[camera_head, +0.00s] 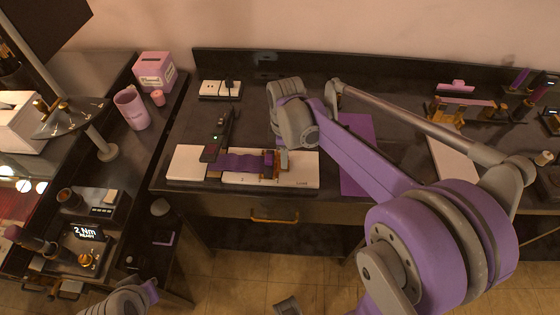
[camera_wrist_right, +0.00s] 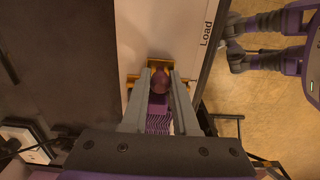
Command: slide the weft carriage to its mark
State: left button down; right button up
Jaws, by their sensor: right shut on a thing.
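The weft carriage is a small brass frame (camera_head: 268,172) with a round dark purple knob (camera_wrist_right: 160,82). It sits on a long white base (camera_head: 240,179) near its right part, left of the word "Load". A purple ribbed band (camera_head: 243,161) runs left from it. My right gripper (camera_head: 283,160) reaches down from above and is shut on the knob. In the right wrist view its two grey fingers (camera_wrist_right: 158,88) flank the knob, with the brass frame (camera_wrist_right: 160,63) just beyond. The fingers partly hide the carriage. No mark can be made out. My left gripper's fingers do not show.
A black upright unit with a green light (camera_head: 215,136) stands at the base's left part. A power socket (camera_head: 220,89) is behind. A purple mat (camera_head: 357,155) lies to the right. A pink mug (camera_head: 132,108) and a pink box (camera_head: 155,71) stand on the left bench.

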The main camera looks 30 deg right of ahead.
aim_at(267, 157)
grip_shut()
jog(key=shift+w+a, duration=0.45)
jog(key=shift+a, duration=0.25)
jog(key=shift+w+a, duration=0.4)
jog(key=shift+a, duration=0.35)
jog(key=shift+w+a, duration=0.45)
jog(key=shift+a, duration=0.25)
jog(key=o, duration=0.9)
grip_release()
jog(key=shift+r, duration=0.1)
